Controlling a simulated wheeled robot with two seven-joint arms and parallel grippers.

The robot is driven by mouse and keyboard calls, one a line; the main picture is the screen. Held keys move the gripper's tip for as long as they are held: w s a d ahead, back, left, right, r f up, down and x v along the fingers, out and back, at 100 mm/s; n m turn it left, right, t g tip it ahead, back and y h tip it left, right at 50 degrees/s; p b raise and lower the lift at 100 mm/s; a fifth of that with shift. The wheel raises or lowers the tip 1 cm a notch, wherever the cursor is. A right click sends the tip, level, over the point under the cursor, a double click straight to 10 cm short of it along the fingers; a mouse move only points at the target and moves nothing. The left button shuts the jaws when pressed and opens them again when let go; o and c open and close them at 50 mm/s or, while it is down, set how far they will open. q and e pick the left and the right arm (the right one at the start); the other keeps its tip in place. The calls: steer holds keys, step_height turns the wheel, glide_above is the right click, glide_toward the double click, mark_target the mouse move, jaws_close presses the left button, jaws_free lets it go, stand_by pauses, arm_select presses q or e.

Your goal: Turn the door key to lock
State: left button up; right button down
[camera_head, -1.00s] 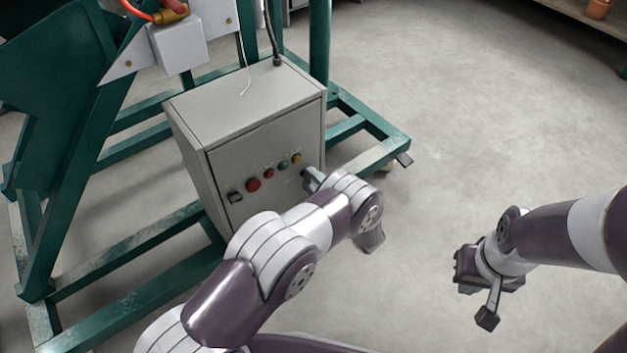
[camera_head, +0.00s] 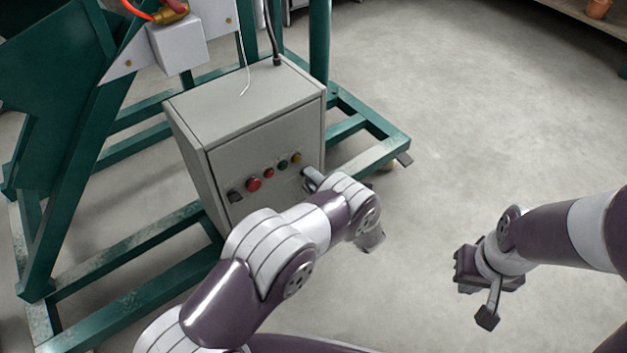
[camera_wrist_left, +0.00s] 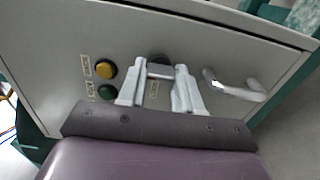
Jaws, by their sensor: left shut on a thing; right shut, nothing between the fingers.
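The grey control box (camera_head: 250,145) stands on the green frame, its door facing me. In the left wrist view, the door (camera_wrist_left: 150,30) fills the upper part. My left gripper (camera_wrist_left: 160,80) is shut on the small metal key (camera_wrist_left: 160,71) at the door. A dark round lock (camera_wrist_left: 158,60) shows just behind it, partly hidden. In the head view my left gripper (camera_head: 312,180) reaches the right side of the door, and the key is hidden there. My right gripper (camera_head: 488,290) is shut and empty, above the floor at the right, apart from the box.
A silver handle (camera_wrist_left: 234,86) lies right of my left fingers. Yellow (camera_wrist_left: 107,70) and dark green (camera_wrist_left: 106,92) buttons lie to their left. A red button (camera_head: 253,184) and a black switch (camera_head: 235,196) sit further left. Open floor (camera_head: 460,110) lies right of the frame.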

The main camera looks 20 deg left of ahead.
arm_select(q)
steer(key=o, duration=1)
steer(key=shift+o, duration=0.2)
steer(key=p+v, duration=0.3)
steer(key=v, duration=0.9)
steer(key=shift+s+d+p, duration=0.25)
steer(key=shift+s+p, duration=0.05)
steer(key=shift+p, duration=0.1)
